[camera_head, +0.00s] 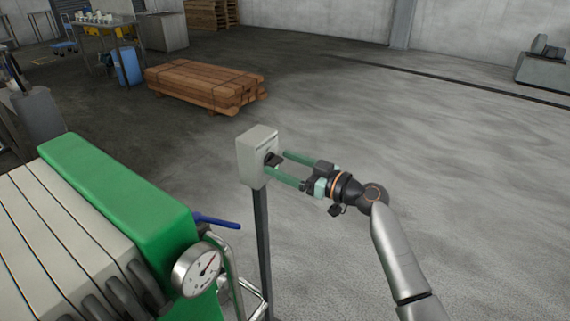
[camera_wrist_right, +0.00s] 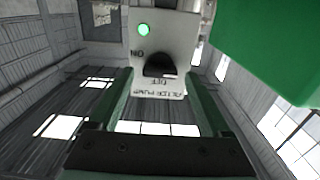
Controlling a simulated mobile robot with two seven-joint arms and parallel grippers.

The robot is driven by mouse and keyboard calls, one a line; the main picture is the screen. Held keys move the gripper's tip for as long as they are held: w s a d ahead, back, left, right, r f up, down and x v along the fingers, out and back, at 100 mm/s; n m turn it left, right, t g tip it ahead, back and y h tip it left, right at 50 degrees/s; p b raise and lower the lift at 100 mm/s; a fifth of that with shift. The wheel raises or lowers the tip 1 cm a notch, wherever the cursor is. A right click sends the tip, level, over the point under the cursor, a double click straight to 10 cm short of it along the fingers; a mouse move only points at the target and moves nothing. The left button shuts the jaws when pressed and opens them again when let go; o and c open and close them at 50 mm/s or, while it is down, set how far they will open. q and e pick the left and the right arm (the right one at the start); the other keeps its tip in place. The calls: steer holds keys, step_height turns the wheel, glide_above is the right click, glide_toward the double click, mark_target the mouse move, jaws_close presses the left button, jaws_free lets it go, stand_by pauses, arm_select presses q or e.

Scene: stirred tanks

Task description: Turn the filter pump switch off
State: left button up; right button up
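The filter pump switch is a pale grey box (camera_head: 257,150) on a dark post, with a black knob (camera_head: 272,159) on its front. In the wrist view a gap shows between the knob and each finger of the gripper (camera_wrist_right: 159,82). My left gripper is out of view.
A green and cream filter press (camera_head: 120,190) with a round gauge (camera_head: 197,269) and a blue-handled lever (camera_head: 216,221) stands left of the post. A lumber stack (camera_head: 205,86) lies behind.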

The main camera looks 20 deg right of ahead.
jaws_close()
stand_by(0.4)
